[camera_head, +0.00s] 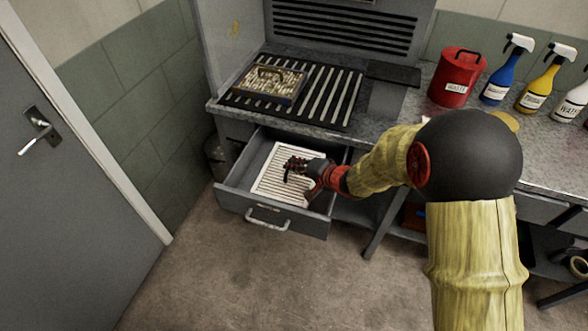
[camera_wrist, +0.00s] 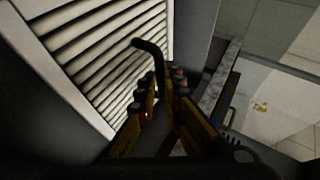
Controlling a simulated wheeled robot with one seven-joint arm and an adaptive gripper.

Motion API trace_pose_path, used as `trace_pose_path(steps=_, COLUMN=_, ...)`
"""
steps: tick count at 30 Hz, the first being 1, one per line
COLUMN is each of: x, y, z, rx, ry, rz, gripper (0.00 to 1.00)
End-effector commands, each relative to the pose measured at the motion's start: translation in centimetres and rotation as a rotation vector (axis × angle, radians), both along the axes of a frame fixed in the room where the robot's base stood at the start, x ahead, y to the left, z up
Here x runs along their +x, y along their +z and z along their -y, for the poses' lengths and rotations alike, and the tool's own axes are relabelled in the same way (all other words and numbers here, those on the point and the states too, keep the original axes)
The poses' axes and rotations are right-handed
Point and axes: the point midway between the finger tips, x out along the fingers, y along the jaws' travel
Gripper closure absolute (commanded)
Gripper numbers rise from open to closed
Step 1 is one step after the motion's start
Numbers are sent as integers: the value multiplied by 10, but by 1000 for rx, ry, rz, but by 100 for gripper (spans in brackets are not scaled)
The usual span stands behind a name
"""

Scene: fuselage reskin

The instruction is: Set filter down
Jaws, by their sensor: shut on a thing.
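A white pleated filter (camera_head: 272,178) is inside the open drawer (camera_head: 232,197), lying roughly flat. I cannot tell whether it touches the drawer bottom. My gripper (camera_head: 296,166) is over the filter's right part, shut on its black handle. In the wrist view the filter's white slats (camera_wrist: 95,55) fill the upper left, and the curved black handle (camera_wrist: 148,46) shows between the fingers of my gripper (camera_wrist: 163,85). A second filter (camera_head: 268,84), framed and dirty brown, lies on the slatted grate (camera_head: 322,98) on the bench. Part of the white filter is hidden behind my gripper.
A red waste can (camera_head: 457,78) and several spray bottles, one blue (camera_head: 505,72), stand on the bench (camera_head: 405,118) at the right. The drawer's front handle (camera_head: 267,224) faces clear floor (camera_head: 190,275). A grey door (camera_head: 60,200) is at the left.

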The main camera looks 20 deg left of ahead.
Motion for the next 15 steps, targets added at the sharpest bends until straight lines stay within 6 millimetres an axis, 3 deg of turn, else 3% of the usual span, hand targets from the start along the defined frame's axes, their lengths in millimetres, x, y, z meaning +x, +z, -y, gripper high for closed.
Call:
trace_pose_path(steps=8, x=0, y=1, z=0, rx=1, ry=-1, rz=1, gripper=100)
trace_pose_path(steps=9, x=0, y=0, z=0, rx=0, ry=-1, rz=0, gripper=91)
trace_pose_path(steps=15, x=0, y=-1, z=0, rx=0, ry=0, rz=0, gripper=79)
